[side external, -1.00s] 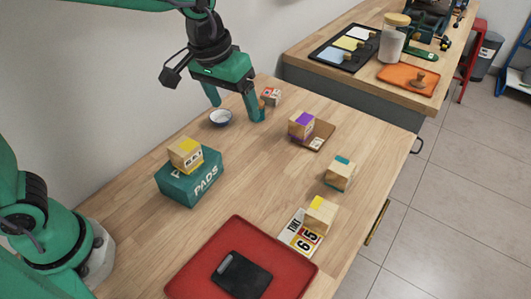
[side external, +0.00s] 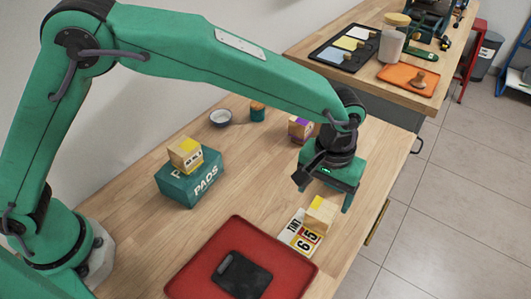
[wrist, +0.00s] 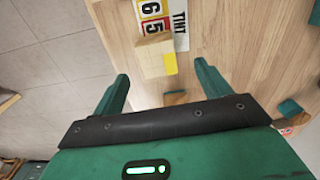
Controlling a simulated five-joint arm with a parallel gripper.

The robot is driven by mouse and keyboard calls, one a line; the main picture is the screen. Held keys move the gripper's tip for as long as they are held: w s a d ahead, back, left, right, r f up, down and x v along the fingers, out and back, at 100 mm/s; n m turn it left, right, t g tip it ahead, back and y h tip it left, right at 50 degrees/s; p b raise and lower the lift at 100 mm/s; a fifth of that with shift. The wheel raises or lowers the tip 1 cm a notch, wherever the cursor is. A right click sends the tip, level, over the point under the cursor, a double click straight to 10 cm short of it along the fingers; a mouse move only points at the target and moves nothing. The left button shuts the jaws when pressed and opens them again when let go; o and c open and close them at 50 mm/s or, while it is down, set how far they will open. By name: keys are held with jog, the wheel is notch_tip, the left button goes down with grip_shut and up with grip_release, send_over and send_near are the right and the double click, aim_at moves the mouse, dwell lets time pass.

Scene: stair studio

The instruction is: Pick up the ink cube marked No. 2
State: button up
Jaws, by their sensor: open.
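Several wooden cubes with coloured patches stand about; I cannot read a No. 2 on any. My open, empty gripper (side external: 326,186) is low over the right part of the table. A teal-patched cube (wrist: 174,97) shows between my fingers in the wrist view, mostly hidden by my gripper; it is hidden in the side view. A yellow-patched cube (side external: 319,214) stands at the edge of a TINT card, just beyond my fingertips in the wrist view (wrist: 150,56). A purple-patched cube (side external: 299,128) is partly behind my arm. Another yellow-patched cube (side external: 185,154) sits on a green PADS box (side external: 206,182).
A red tray (side external: 195,271) with a dark slab (side external: 241,275) lies in front. The TINT card (side external: 302,242) is beside it. A bowl (side external: 220,118) and teal cup (side external: 257,113) stand at the back. The table's right edge is close to my gripper.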

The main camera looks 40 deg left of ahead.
aim_at(322, 209)
jog(key=shift+d+f, duration=0.2)
jog(key=shift+f, duration=1.3)
jog(key=shift+w+f, duration=0.1)
jog(key=shift+f, duration=2.5)
jog(key=c, duration=1.1)
